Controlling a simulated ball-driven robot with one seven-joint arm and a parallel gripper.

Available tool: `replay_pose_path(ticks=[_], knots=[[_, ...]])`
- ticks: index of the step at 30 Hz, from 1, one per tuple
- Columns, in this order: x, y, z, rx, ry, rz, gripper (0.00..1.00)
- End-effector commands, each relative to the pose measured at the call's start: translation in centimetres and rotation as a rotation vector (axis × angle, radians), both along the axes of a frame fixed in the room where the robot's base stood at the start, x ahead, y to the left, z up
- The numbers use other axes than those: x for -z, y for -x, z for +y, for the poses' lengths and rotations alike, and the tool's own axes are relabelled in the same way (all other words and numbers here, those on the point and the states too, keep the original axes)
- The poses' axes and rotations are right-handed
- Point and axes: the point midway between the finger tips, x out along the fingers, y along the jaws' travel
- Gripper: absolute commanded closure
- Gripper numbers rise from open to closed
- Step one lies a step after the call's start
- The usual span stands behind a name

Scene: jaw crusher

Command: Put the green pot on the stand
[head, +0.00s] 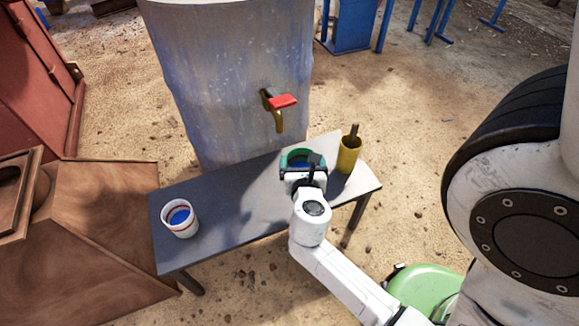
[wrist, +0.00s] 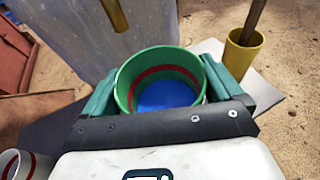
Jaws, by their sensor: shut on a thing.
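The green pot (wrist: 130,85), with a red stripe and a blue inside bottom, sits between the two green fingers of my gripper (wrist: 160,80) in the wrist view. The fingers are shut on its sides and the pot looks upright. In the head view the green pot (head: 294,154) is partly hidden behind my gripper (head: 303,168), over the far edge of the grey bench (head: 240,207). I cannot tell whether its base touches the bench. No separate stand is clearly recognisable.
A white pot (head: 180,220) stands at the bench's left end. A yellow cup (head: 348,158) holding a brown stick stands close right of my gripper. A large grey barrel (head: 225,80) with a red-handled tap (head: 283,101) rises behind. The middle-left of the bench is clear.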

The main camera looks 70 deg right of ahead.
Motion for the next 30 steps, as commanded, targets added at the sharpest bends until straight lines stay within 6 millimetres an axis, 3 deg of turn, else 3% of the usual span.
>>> replay_pose_path(ticks=[12, 15, 30], knots=[[4.2, -6.2, -6.5, 0.002, 0.002, -0.006, 0.49], [6.4, -7.1, -7.5, 0.002, 0.001, -0.002, 0.49], [10.3, -9.5, -9.9, 0.0, 0.002, -0.002, 0.49]])
